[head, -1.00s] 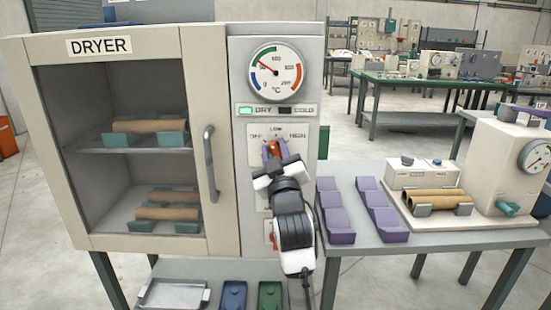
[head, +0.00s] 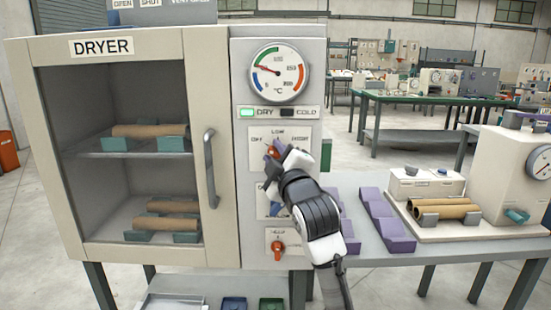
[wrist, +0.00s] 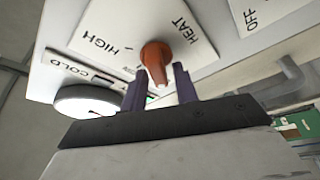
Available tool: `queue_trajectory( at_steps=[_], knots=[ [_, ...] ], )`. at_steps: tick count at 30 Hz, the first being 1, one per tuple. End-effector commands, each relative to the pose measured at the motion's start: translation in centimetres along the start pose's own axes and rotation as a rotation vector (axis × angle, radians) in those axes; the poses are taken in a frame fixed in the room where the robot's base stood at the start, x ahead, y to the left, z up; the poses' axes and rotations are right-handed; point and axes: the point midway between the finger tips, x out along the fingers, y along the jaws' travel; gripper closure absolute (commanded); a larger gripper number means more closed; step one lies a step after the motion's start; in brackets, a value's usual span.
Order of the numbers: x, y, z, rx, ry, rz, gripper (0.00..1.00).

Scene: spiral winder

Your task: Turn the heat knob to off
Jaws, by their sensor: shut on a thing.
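The heat knob (head: 272,152) is orange and sits on a white plate marked OFF, LOW and HIGH on the dryer's control panel. My gripper (head: 275,152) is shut on it, coming from the lower right and hiding part of it. In the wrist view the orange knob (wrist: 156,60) shows at the two dark purple fingertips (wrist: 160,85), beside the words HEAT and HIGH. In the head view the visible part of the knob leans to the upper left, but its exact setting is hard to tell.
The dryer (head: 135,250) holds tubes on two shelves behind its door, with a grey handle (head: 210,168) left of the panel. Above is a temperature dial (head: 279,72) and a lit green DRY lamp (head: 247,112). Another orange knob (head: 278,247) is below. Purple holders (head: 385,220) stand right.

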Motion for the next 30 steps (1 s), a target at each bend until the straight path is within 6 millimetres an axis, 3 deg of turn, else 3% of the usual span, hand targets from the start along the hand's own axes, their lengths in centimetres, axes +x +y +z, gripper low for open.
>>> queue_trajectory(
  at_steps=[12, 13, 15, 25, 30],
  knots=[
    [0.0, -0.1, 0.1, -0.006, -0.002, -0.006, 0.93],
    [0.0, -0.1, 0.1, -0.006, -0.002, -0.006, 0.69],
    [0.0, -0.1, 0.1, -0.006, -0.002, -0.005, 0.64],
    [-0.4, -0.1, 0.1, -0.006, -0.001, -0.002, 0.64],
    [-2.9, -0.2, 0.2, -0.007, -0.002, 0.000, 0.64]
  ],
)
